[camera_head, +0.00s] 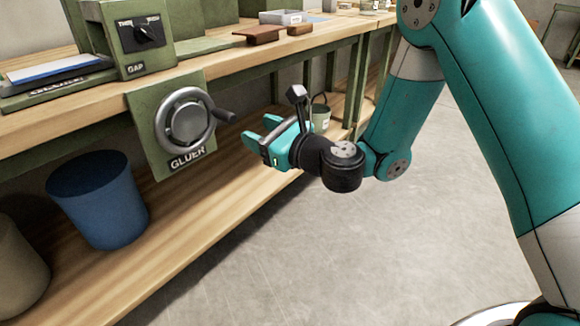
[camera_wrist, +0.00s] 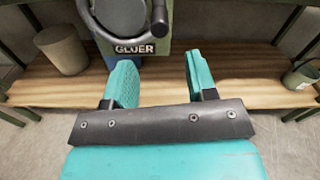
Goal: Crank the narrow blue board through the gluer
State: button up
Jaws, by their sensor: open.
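The narrow blue board (camera_head: 55,67) lies flat on the gluer's green infeed bed at the left of the bench top in the head view. The gluer's green front panel (camera_head: 150,128) hangs below the bench edge. In the wrist view the crank wheel (camera_wrist: 118,14) and handle (camera_wrist: 158,14) show at the top, partly cut off. My gripper (camera_head: 260,133) is open and empty, right of the crank handle and apart from it. Its two teal fingers (camera_wrist: 160,78) point toward the panel.
A GAP knob (camera_head: 148,35) sits on the gluer housing above the crank. A blue bin (camera_head: 100,205) and a beige bin (camera_head: 18,262) stand on the lower shelf. Brown blocks (camera_head: 262,35) and a grey tray (camera_head: 281,17) lie on the bench. The floor at right is clear.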

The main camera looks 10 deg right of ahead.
jog(key=b+v, duration=0.5)
jog(key=v, duration=0.2)
jog(key=shift+b, duration=0.4)
jog(key=shift+s, duration=0.1)
